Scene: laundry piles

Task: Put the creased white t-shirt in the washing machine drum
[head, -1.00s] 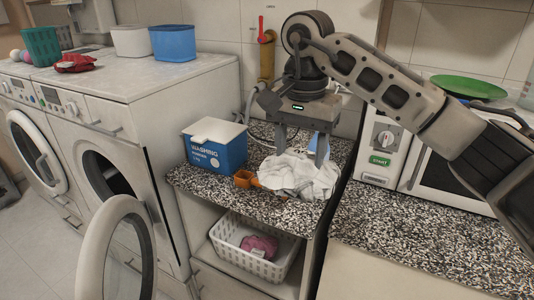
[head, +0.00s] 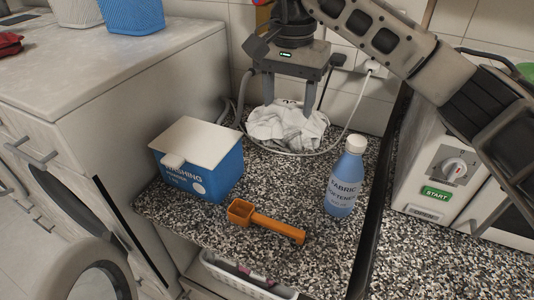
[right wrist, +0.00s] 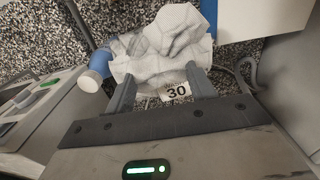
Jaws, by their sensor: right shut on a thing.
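The creased white t-shirt (head: 287,130) is a crumpled bundle at the back of the speckled counter, near the wall. I cannot tell whether the shirt's underside touches the counter. The washing machine (head: 140,130) stands at left. Its dark drum opening (head: 60,200) is partly in view, with the round door (head: 103,283) swung open in front. My left gripper is not in view.
A blue washing powder box (head: 200,165), an orange scoop (head: 268,222) and a fabric softener bottle (head: 345,180) stand on the counter (head: 225,235). A cable (head: 335,145) loops by the shirt. A white basket (head: 245,278) sits below. A microwave (head: 450,175) is at right.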

